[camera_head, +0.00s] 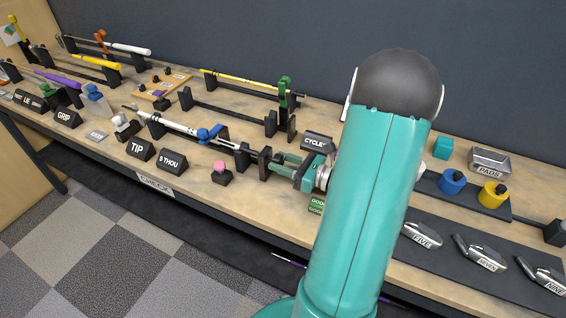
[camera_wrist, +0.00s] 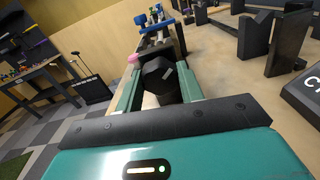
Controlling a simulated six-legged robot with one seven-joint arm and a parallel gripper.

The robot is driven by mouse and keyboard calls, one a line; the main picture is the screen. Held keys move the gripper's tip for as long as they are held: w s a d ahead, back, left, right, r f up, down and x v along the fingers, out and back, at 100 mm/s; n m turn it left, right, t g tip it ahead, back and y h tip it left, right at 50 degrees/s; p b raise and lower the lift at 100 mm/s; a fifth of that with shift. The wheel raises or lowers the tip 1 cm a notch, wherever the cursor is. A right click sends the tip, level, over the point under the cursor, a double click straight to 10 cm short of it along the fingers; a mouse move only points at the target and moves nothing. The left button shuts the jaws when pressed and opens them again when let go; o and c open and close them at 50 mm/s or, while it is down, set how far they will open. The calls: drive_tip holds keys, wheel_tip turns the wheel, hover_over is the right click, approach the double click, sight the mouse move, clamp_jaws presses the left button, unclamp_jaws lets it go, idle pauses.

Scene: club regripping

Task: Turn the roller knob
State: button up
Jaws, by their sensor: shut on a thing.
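In the wrist view the roller knob (camera_wrist: 158,80), a black cylinder with a pale mark on its face, sits between the two teal fingers of my gripper (camera_wrist: 160,90). The fingers are shut on it, one on each side. In the head view my gripper (camera_head: 284,164) reaches left to the black end block (camera_head: 264,162) of a club stand. The knob itself cannot be made out there. A blue clamp (camera_head: 209,134) stands further along the club, and it also shows at the top of the wrist view (camera_wrist: 155,18).
A pink-topped black button (camera_head: 220,174) stands in front of the stand. The CYCLE block (camera_head: 318,143) and green GOOD blocks (camera_head: 317,205) are close to my gripper. Silver club heads (camera_head: 422,235) and blue and yellow pots (camera_head: 453,182) lie to the right.

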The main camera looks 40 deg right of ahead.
drive_tip(key=shift+n, duration=2)
drive_tip(key=o, duration=1)
drive_tip(key=v, duration=1.2)
